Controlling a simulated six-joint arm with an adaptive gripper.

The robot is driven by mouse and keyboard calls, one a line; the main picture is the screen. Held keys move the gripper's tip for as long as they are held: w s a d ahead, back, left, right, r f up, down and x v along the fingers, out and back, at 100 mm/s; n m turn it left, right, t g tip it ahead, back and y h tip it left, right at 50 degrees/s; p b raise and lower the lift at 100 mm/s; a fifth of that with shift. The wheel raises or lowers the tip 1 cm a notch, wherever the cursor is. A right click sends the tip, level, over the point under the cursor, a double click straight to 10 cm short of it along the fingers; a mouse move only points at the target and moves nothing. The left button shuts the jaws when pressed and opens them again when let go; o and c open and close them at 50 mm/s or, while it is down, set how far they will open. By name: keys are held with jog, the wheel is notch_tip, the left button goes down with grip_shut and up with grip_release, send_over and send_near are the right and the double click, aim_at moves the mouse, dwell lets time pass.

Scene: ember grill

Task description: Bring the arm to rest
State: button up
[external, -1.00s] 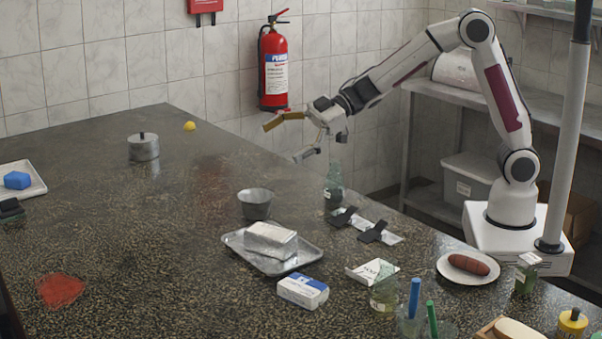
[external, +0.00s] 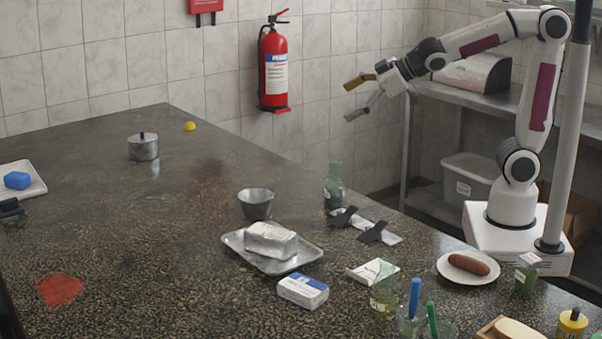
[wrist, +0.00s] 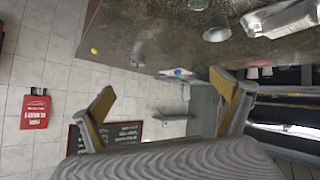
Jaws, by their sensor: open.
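My gripper (external: 357,97) is raised in the air beyond the counter's right edge, in front of the tiled wall. It is open and nothing is between its fingers. In the wrist view its two tan-padded fingers (wrist: 165,108) are spread wide apart. My arm reaches left from its white base at the right, with its elbow high.
A fire extinguisher (external: 273,75) hangs on the wall.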

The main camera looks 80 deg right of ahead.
jog(key=s+a+f+m+g, duration=0.1)
jog(key=s+f+g, duration=0.2)
jog(key=s, duration=1)
jog(key=s+a+f+m+g+y, duration=0.1)
jog(key=s+f, duration=0.4)
jog(key=s, duration=0.8)
jog(key=shift+s+a+m+g, duration=0.2)
jog(key=shift+a+m+g, duration=0.15)
jog(key=shift+g, duration=0.55)
